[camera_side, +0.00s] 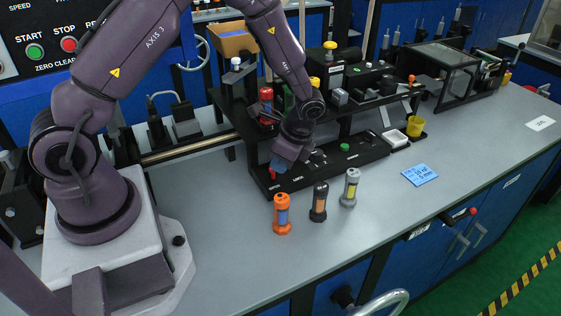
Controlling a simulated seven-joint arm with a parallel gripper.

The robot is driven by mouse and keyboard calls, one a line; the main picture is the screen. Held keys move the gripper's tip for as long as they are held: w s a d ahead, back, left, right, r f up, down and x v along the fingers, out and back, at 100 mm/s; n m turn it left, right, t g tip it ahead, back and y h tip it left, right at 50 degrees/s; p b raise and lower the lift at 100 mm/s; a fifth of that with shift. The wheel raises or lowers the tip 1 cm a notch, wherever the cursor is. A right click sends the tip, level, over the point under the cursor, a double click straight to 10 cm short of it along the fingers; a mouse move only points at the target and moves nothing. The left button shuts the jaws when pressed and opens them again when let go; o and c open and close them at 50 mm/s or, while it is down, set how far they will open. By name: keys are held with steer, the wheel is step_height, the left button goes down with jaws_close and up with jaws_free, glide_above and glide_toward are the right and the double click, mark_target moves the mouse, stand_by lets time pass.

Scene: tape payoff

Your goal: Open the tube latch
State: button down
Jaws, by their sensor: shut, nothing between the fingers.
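My purple arm reaches in from the left, and my gripper (283,162) points down at the left end of a long black base plate (340,166). The gripper is shut and holds nothing. A small red part (272,173) shows just below and left of the gripper; I cannot tell whether it is the tube latch or whether the gripper touches it. Three capped tubes stand upright on the grey bench in front of the plate: an orange one (282,214), a black one (319,202) and a grey one (350,188). The gripper hides part of the plate's left end.
A black raised shelf (355,108) with several devices stands behind the plate. A white tray (396,138) and a yellow cup (415,127) sit at the plate's right end. A blue note (420,175) lies on the bench. The bench is mostly clear in front and at the right.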

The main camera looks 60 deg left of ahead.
stand_by(0.8)
steer(key=v, duration=1)
steer(key=shift+w+a, duration=0.3)
